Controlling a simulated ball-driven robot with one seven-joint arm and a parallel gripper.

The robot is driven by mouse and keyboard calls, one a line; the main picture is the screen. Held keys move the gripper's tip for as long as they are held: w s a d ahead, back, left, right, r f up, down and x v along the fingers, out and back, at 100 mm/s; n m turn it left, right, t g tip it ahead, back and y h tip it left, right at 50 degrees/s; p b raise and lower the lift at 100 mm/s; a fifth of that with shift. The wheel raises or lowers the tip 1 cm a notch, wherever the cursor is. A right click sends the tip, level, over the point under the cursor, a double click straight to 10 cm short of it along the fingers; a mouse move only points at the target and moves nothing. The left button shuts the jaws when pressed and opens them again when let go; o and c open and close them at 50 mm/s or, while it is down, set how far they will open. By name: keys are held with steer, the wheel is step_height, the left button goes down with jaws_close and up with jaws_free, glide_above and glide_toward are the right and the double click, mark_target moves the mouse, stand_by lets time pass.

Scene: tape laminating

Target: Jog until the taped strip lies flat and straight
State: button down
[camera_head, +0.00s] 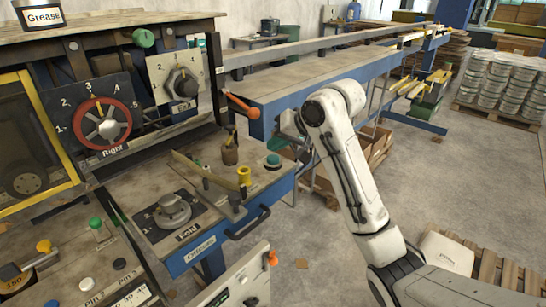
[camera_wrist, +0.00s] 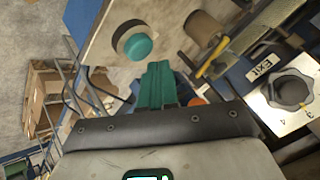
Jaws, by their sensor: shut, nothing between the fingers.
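My gripper (camera_wrist: 157,85) has teal fingers pressed together, with nothing between them. In the wrist view the fingertips are just below a round teal button (camera_wrist: 136,45) on a pale panel, apart from it in the picture; the depth gap cannot be told. In the head view the same button (camera_head: 272,160) sits at the right end of the worktop, left of my white arm. My fingers are not visible there. I cannot make out a taped strip in either view.
The Exit dial (camera_head: 183,83) stands upright behind the worktop, and it also shows in the wrist view (camera_wrist: 289,92). An orange-tipped lever (camera_head: 241,106), a brown cylinder (camera_head: 230,152) and a yellow spool (camera_head: 244,176) are nearby. The Fold dial (camera_head: 172,211) is in front.

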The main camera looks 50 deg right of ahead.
steer(key=shift+f, duration=0.1)
stand_by(0.6)
steer(key=shift+f, duration=0.3)
